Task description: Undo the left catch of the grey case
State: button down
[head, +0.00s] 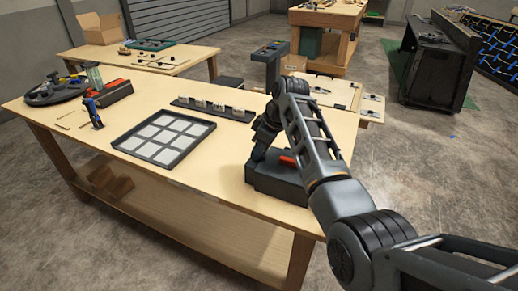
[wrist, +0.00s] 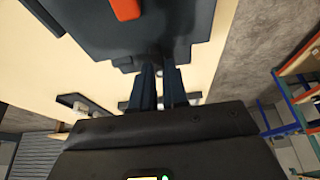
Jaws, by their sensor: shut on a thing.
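The dark grey case (head: 275,182) with an orange-red handle (head: 288,161) lies on the right end of the wooden table. In the wrist view the case (wrist: 185,25) fills the upper middle, its handle (wrist: 125,9) at the top edge. My gripper (wrist: 163,66) comes down at the edge of the case, its two dark fingers close together. They are shut on a small part at that edge, seemingly a catch, which the fingers mostly hide. In the head view my gripper (head: 258,148) is at the back left of the case. Whether the catch is undone cannot be seen.
On the table (head: 215,190) are a black tray of pale squares (head: 163,138), a dark rail with small blocks (head: 213,109), a red toolbox (head: 112,93) and a blue tool (head: 94,113). The table top between tray and case is clear.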

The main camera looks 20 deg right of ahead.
jog(key=shift+m, duration=0.4)
jog(key=m, duration=0.1)
jog(key=m+h, duration=0.1)
jog(key=m+t, duration=0.1)
jog(key=shift+s+a+m, duration=0.1)
jog(key=shift+a+m, duration=0.15)
jog(key=shift+m, duration=0.15)
jog(key=m+h, duration=0.1)
jog(key=m, duration=0.2)
jog(key=m+h, duration=0.1)
jog(key=m, duration=0.1)
jog(key=shift+a+r+h, duration=0.1)
jog(key=shift+a+h, duration=0.15)
jog(key=shift+h, duration=0.05)
jog(key=m+h, duration=0.1)
jog(key=m, duration=0.3)
jog(key=shift+a, duration=0.15)
jog(key=m+h, duration=0.1)
jog(key=m, duration=0.3)
jog(key=shift+a+g+h, duration=0.15)
jog(key=shift+g+h, duration=0.25)
jog(key=shift+m+b, duration=0.3)
jog(key=c, duration=1.4)
grip_release()
jog(key=shift+w+b+v, duration=0.2)
jog(key=shift+b+v, duration=0.35)
jog(key=shift+v, duration=3.3)
